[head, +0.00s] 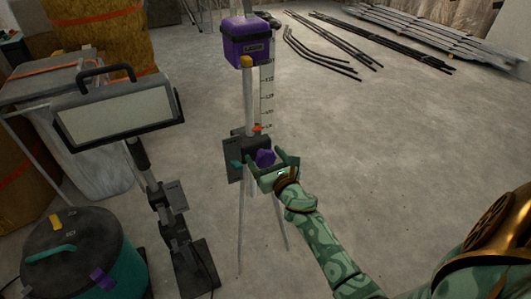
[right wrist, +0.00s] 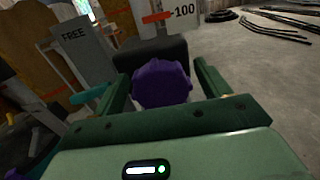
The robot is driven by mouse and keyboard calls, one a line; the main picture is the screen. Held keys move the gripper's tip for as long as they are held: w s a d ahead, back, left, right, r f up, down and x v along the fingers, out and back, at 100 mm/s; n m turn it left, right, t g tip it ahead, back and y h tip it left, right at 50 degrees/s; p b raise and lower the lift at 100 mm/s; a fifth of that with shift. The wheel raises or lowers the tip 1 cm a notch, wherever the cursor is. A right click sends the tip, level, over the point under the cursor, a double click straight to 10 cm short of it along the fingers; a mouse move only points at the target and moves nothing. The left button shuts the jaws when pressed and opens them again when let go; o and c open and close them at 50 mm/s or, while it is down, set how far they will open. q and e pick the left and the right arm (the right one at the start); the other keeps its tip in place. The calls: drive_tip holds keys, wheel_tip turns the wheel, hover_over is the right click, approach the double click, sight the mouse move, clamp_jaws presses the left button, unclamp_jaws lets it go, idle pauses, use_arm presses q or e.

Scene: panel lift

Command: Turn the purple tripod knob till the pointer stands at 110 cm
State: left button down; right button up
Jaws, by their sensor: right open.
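The purple tripod knob (head: 265,157) sits on the dark block of the tripod (head: 249,95). It also shows in the right wrist view (right wrist: 162,84). My right gripper (head: 272,166) is open, with one finger on each side of the knob; I cannot tell whether they touch it. The orange-red pointer (right wrist: 157,17) stands at or slightly below the 100 mark on the white scale (right wrist: 186,10). The pointer (head: 258,129) and the scale (head: 267,90) also show in the head view. My left gripper is not in view.
A purple box (head: 247,42) tops the tripod. A plate marked FREE (right wrist: 78,45) and a teal lever (head: 237,164) are left of the knob. A lamp on a stand (head: 120,115) and a teal drum (head: 75,255) stand further left.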

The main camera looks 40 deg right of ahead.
drive_tip(key=c, duration=1)
